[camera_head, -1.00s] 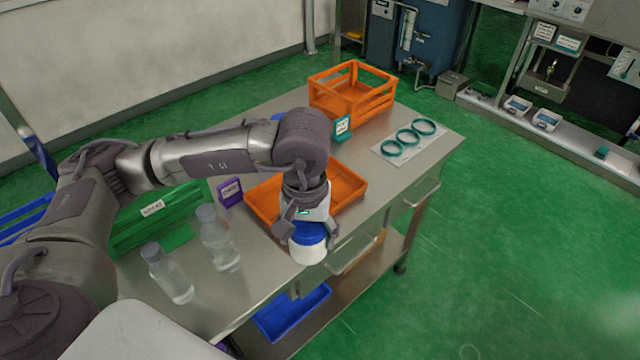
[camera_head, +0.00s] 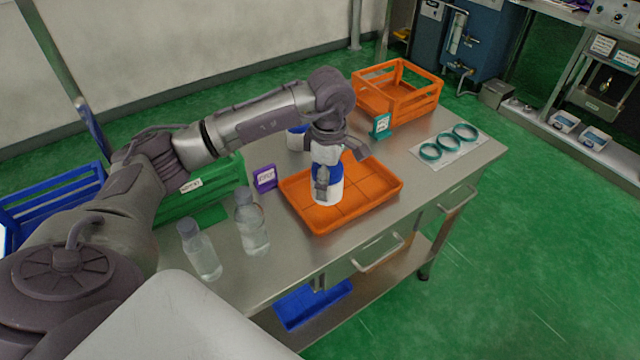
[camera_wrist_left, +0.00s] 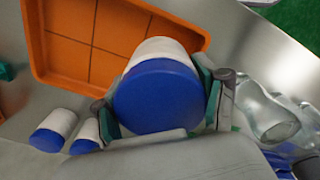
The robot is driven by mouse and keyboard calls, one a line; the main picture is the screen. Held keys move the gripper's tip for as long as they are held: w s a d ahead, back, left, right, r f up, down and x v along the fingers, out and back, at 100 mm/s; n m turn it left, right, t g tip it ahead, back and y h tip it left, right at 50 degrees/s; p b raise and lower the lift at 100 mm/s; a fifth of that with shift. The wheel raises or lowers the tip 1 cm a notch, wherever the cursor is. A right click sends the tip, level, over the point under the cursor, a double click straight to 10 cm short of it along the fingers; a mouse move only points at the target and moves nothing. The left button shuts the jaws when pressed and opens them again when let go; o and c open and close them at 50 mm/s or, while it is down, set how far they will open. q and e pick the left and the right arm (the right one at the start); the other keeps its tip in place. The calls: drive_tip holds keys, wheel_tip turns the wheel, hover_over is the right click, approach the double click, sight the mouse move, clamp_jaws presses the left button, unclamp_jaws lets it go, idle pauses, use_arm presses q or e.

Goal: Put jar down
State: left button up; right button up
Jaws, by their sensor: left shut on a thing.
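A white jar with a blue lid (camera_head: 323,193) is held by my left gripper (camera_head: 338,170). In the head view the jar appears upright over the left part of the orange tray (camera_head: 372,194). I cannot tell whether its base touches the tray. In the left wrist view the blue lid of the jar (camera_wrist_left: 160,97) faces the camera between the two fingers, and the tray (camera_wrist_left: 45,45) lies behind it. The fingers hide part of the jar's sides. My right gripper is not in view.
Two clear bottles (camera_head: 250,225) (camera_head: 202,255) stand left of the tray. More white jars with blue lids (camera_wrist_left: 54,130) are behind it. A purple sign (camera_head: 265,178), a green crate (camera_head: 222,182), an orange crate (camera_head: 415,105) and teal rings (camera_head: 448,142) are around. The tray's right part is empty.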

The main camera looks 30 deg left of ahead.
use_arm(q)
drive_tip(key=a, duration=0.1)
drive_tip(key=w+a+f, duration=0.1)
drive_tip(key=a+f, duration=0.1)
drive_tip(key=shift+w+a+f+p, duration=0.1)
drive_tip(key=shift+w+a+p, duration=0.15)
drive_tip(key=shift+p, duration=0.1)
drive_tip(key=shift+f, duration=0.2)
wheel_tip(320, 180, down, 3)
drive_tip(key=shift+f+p, duration=0.15)
drive_tip(key=shift+p, duration=0.55)
drive_tip(key=shift+f, duration=0.25)
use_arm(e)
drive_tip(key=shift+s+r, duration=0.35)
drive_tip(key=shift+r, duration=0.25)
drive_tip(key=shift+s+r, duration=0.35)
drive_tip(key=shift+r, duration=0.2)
use_arm(q)
drive_tip(key=shift+f+b, duration=0.25)
drive_tip(key=shift+b, duration=0.05)
drive_tip(key=o, duration=1.3)
drive_tip(key=shift+r, duration=0.1)
drive_tip(key=shift+o, duration=0.2)
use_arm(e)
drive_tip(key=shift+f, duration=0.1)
